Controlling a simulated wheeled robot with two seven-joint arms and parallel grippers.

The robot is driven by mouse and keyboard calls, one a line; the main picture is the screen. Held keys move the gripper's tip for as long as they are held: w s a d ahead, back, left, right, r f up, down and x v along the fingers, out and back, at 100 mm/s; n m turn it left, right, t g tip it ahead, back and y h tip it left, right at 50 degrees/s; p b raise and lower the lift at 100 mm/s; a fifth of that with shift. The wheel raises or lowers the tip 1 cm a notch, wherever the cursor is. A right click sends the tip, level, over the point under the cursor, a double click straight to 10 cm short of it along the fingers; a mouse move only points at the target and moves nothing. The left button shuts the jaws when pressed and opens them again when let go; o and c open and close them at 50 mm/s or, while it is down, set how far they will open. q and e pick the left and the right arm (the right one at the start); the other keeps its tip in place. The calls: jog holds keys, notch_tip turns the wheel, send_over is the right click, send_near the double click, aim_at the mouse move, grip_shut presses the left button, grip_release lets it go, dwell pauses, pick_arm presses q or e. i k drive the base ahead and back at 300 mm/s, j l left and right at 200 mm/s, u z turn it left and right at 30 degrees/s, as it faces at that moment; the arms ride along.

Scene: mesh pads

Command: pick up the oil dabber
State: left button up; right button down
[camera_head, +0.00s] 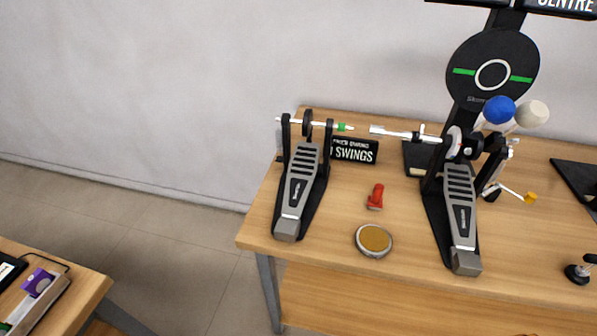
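A small red object (376,197) stands on the wooden table between the two drum pedals. It looks most like the oil dabber, but its details are too small to be sure. A round tin-like disc (373,240) with a tan top and grey rim lies just in front of it, apart from it. Neither of my grippers is in view.
A sign (354,150) reads "SWINGS". A small black object (579,272) sits at far right. Bare tabletop (325,255) lies in front.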

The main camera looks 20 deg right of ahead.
aim_at(375, 201)
jog(key=z, duration=1.55)
